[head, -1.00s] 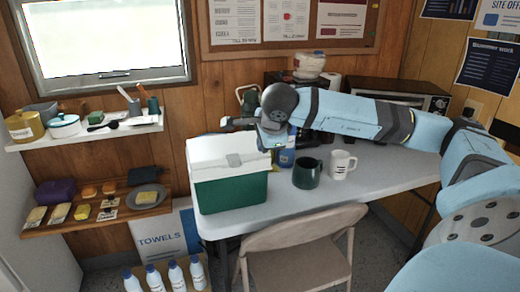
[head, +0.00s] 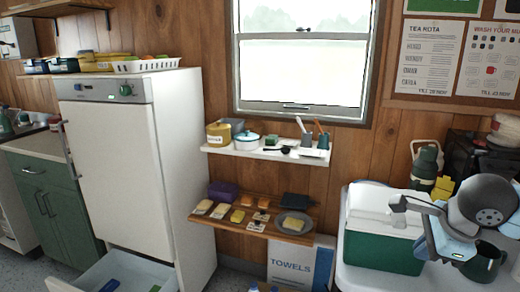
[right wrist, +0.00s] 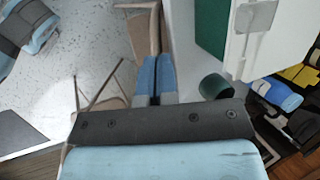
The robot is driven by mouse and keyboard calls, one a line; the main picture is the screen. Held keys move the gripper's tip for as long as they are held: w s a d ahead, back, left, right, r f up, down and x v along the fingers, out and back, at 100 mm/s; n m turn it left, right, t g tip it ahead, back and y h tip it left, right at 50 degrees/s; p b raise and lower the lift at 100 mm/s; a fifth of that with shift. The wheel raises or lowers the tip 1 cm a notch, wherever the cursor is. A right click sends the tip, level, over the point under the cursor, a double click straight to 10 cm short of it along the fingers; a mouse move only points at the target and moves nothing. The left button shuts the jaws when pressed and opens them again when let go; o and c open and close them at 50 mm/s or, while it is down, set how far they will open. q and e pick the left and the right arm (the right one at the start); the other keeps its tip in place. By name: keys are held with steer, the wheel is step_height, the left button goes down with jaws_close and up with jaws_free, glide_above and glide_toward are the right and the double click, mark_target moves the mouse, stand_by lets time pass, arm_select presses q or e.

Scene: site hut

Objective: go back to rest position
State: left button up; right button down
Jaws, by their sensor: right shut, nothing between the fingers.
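My right gripper (head: 455,252) is at the right of the head view, pointing down, with its dark round wrist joint above it. It is in front of the right side of the green and white cool box (head: 385,250) and near the dark green mug (head: 484,263). In the right wrist view its two blue fingers (right wrist: 155,75) are together with nothing between them. The cool box (right wrist: 225,30) and the mug (right wrist: 215,87) are to the right of the fingers there.
The table (head: 365,278) stands at the right. A chair (right wrist: 110,85) is near the fingers in the wrist view. Two wall shelves (head: 270,155) hold small items. A white fridge (head: 130,165) stands left with its lower drawer (head: 170,272) pulled out. Floor shows left of the chair.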

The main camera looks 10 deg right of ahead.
steer(key=s+a+f+m+t+y, duration=0.1)
steer(key=s+a+m+y, duration=0.1)
steer(key=a+m+y, duration=0.7)
steer(key=s+a+f+m+t+y, duration=0.1)
steer(key=s+a+f+m+y, duration=0.3)
steer(key=a+y, duration=0.9)
steer(key=w+f+m+t+h, duration=0.25)
steer(key=m+t+h, duration=0.3)
steer(key=m, duration=0.55)
steer(key=w+f+m+t+h, duration=0.1)
steer(key=f+m+t+h, duration=0.5)
steer(key=m, duration=0.5)
steer(key=s+f+m+g+h, duration=0.5)
steer(key=s+f+m+h, duration=0.1)
steer(key=f+m, duration=0.45)
arm_select(q)
steer(key=s+a+r+p, duration=0.1)
steer(key=r+p, duration=0.7)
steer(key=p, duration=0.7)
steer(key=s+a+r+g+y+p, duration=0.1)
steer(key=a+r+p, duration=0.1)
steer(key=r+p, duration=0.6)
steer(key=p, duration=0.7)
steer(key=shift+r+g+y+p, duration=0.3)
steer(key=shift+p, duration=0.1)
arm_select(e)
steer(key=s+d+r+g+h, duration=0.2)
steer(key=s+r, duration=0.1)
steer(key=r, duration=1.2)
steer(key=shift+s+d, duration=0.15)
